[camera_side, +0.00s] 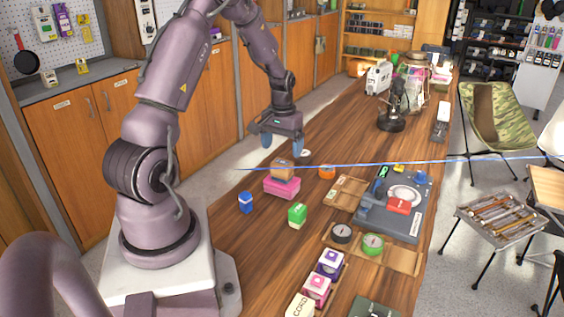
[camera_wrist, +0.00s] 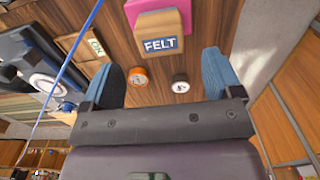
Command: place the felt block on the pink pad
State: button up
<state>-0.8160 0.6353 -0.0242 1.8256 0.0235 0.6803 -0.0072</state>
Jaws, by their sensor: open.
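The felt block (camera_side: 283,169) is a tan block with a dark blue FELT label, which reads clearly in the wrist view (camera_wrist: 160,43). It sits on top of the pink pad (camera_side: 281,188), a thick pink slab on the wooden bench. The pad also shows beneath the block at the top of the wrist view (camera_wrist: 132,10). My gripper (camera_side: 281,145) is open and empty, above the bench just behind the block in the side view. In the wrist view its two blue fingers (camera_wrist: 162,70) are spread apart, clear of the block.
An orange tin (camera_side: 327,172) and a small white-topped round thing (camera_side: 304,153) stand close to my gripper. A blue box (camera_side: 245,202) and a green box (camera_side: 297,215) stand nearer the camera. A thin blue line crosses the side view near the block. A grey tray (camera_side: 400,220) lies right.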

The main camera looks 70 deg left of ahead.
aim_at(282, 162)
notch_tip(282, 162, up, 4)
jog(key=shift+f, duration=0.1)
jog(key=w+d+r+m+t, duration=0.1)
jog(key=w+d+r+m, duration=0.1)
jog(key=d+r, duration=0.65)
jog(key=s+d+r+m+t, duration=0.1)
jog(key=s+d+r+m, duration=0.1)
jog(key=d, duration=0.5)
jog(key=s+d+r+m+t, duration=0.2)
jog(key=s+d+r, duration=0.2)
jog(key=d, duration=0.3)
jog(key=s+d+r+m+t, duration=0.1)
jog(key=s+d+r+m, duration=0.2)
jog(key=s+d+r, duration=0.1)
jog(key=s+d, duration=0.1)
jog(key=d, duration=0.1)
jog(key=shift+d+t, duration=0.3)
jog(key=shift+d, duration=0.1)
